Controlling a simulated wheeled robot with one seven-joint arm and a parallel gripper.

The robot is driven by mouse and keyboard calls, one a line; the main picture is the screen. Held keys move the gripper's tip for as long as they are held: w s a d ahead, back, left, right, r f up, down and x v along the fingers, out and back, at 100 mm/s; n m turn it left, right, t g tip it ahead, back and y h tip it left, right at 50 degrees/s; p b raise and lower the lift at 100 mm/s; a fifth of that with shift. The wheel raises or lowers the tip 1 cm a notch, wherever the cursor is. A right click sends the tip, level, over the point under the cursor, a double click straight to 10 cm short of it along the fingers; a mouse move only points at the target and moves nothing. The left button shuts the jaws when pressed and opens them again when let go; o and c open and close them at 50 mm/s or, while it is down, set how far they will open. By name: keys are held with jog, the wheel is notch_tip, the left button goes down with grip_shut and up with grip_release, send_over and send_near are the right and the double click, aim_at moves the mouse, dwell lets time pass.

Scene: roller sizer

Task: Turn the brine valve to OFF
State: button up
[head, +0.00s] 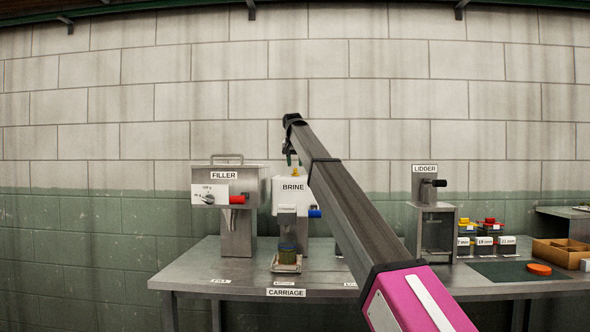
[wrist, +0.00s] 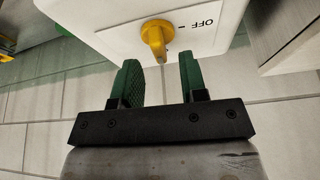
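The brine valve is a yellow knob (wrist: 154,36) on a white panel, with its narrow end pointing toward my gripper in the wrist view. An upside-down OFF label (wrist: 205,22) and a short dash sit to the right of the knob. In the head view the white brine unit (head: 291,185) stands on the table, and a bit of yellow shows at its top. My gripper (wrist: 160,70) is open, its two green fingers either side of the knob's line but apart from it. In the head view my gripper (head: 290,158) is just above the brine unit, partly hidden by my arm.
The filler (head: 240,190) stands close left of the brine unit. A jar (head: 287,247) sits on the carriage below it. The lidder (head: 433,215) stands to the right, with stacked lids (head: 487,235) and a wooden tray (head: 560,252) beyond. The wall is behind.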

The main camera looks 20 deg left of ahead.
jog(key=shift+x, duration=1.45)
grip_shut()
